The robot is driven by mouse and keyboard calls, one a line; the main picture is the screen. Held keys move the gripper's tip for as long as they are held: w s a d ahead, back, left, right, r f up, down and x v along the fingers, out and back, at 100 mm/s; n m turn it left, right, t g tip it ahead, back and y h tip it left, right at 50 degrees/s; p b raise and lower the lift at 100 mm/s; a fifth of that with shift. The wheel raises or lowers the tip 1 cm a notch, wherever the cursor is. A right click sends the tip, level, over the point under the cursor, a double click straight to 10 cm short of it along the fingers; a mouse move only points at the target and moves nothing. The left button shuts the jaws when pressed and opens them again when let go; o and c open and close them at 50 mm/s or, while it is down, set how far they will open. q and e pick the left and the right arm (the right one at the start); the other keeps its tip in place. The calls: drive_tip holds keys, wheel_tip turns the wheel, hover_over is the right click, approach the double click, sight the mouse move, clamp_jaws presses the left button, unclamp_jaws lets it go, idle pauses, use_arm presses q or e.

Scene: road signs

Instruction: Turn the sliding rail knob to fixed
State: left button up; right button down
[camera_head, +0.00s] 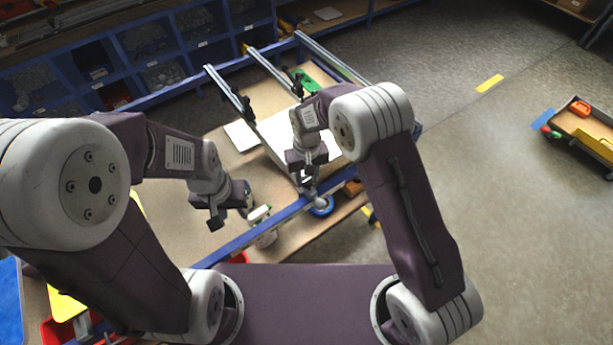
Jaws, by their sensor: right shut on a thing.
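A metal sliding rail (231,92) runs from the far frame of the blue-edged workbench toward its front edge. My left gripper (222,217) hangs over the left part of the bench, apart from the rail. Its fingers are too small and dark to tell whether they are open.
A second rail (270,70) with dark fittings lies further right. A white panel (243,134) and a green item (310,84) lie on the bench. A blue tape roll (321,207) and a white bottle (260,215) sit by the front edge. Open floor (500,170) lies right.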

sight(307, 180)
drive_tip(key=shift+w+m, duration=0.1)
drive_tip(key=shift+m, duration=0.5)
drive_tip(key=c, duration=1.3)
unclamp_jaws()
drive_tip(key=shift+o, duration=0.2)
wheel_tip(307, 180, up, 9)
drive_tip(key=b, duration=0.1)
drive_tip(key=shift+b, duration=0.3)
